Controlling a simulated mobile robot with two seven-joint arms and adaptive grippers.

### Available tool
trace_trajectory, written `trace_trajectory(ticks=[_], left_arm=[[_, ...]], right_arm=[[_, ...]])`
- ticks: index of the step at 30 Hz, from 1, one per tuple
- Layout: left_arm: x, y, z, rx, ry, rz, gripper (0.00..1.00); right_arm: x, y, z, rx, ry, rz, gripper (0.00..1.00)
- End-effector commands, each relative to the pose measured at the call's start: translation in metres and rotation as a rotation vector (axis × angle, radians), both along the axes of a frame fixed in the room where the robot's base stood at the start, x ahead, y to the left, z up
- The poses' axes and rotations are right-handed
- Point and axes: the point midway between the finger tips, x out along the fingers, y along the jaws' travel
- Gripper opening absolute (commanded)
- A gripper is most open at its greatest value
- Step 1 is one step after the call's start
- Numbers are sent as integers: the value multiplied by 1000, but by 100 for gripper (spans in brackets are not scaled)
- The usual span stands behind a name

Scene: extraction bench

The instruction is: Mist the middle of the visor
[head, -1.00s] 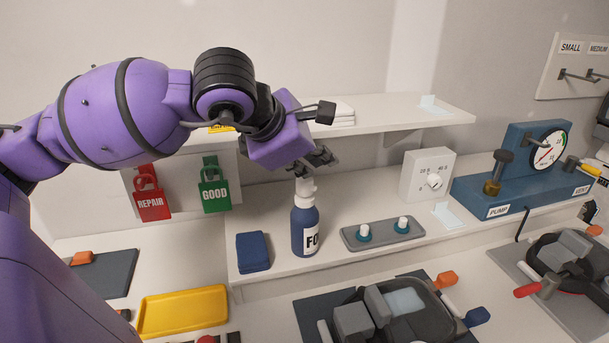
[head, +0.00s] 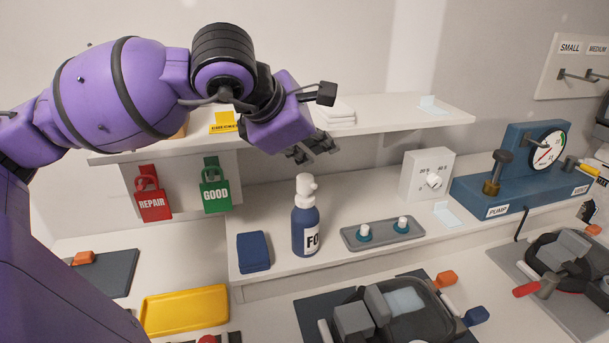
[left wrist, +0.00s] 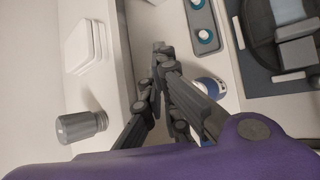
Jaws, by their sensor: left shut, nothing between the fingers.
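The blue spray bottle (head: 305,232) with a white pump top stands upright on the raised ledge; its label is partly readable as "FO". My left gripper (head: 318,150) is shut and empty above the bottle's top, clear of it. In the left wrist view the closed fingers (left wrist: 163,58) partly cover the bottle (left wrist: 210,87). The mask (head: 440,318) lies on a dark mat at the bottom, with its pale blue visor (head: 405,301) facing up. My right gripper is not in view.
A blue pad (head: 253,251) lies left of the bottle. A grey tray (head: 383,233) with two white-topped knobs lies right of it. An upper shelf (head: 390,122) runs behind the gripper. A blue pump stand (head: 520,165) is at right, a yellow tray (head: 185,311) at lower left.

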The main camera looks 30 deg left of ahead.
Motion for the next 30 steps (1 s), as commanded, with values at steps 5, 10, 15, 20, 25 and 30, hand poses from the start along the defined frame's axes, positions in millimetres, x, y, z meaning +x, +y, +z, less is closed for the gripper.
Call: trace_trajectory(ticks=[5,10,15,20,25,30], left_arm=[[0,0,22,3,-6,1,0],[1,0,38,2,-5,0,0],[0,0,51,1,-3,0,0],[0,0,54,1,-2,2,0],[0,0,54,1,-2,0,0],[0,0,54,1,-2,0,0]], right_arm=[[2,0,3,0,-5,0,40],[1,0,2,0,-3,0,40],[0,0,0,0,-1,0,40],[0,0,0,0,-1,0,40],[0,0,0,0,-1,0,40],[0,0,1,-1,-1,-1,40]])
